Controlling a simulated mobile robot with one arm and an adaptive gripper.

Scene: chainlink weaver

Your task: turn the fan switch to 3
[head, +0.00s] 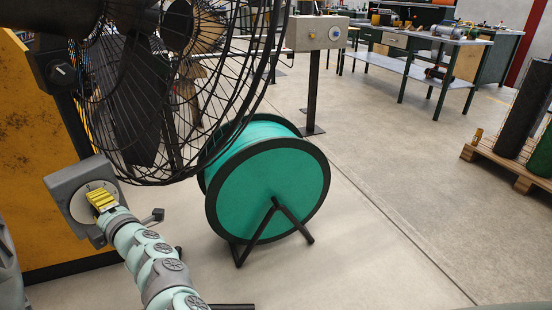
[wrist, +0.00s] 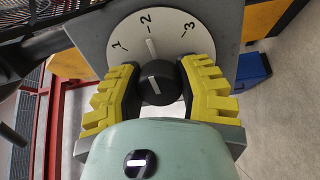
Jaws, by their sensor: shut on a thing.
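The fan switch is a grey box (head: 68,186) at the lower left of the head view, below the fan (head: 165,90). In the wrist view its pale round dial (wrist: 170,28) carries the marks 1, 2 and 3 from left to right. The black knob (wrist: 154,88) has a white line that points up, about at the 2. My gripper (head: 101,199) is at the dial, its yellow fingers (wrist: 157,76) on both sides of the knob and shut on it. The fingers hide the knob's sides.
A green cable reel (head: 268,187) on a black stand is right of the switch. A yellow panel (head: 40,130) stands behind it at the left. The floor (head: 400,190) to the right is open. Workbenches (head: 420,70) are far back.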

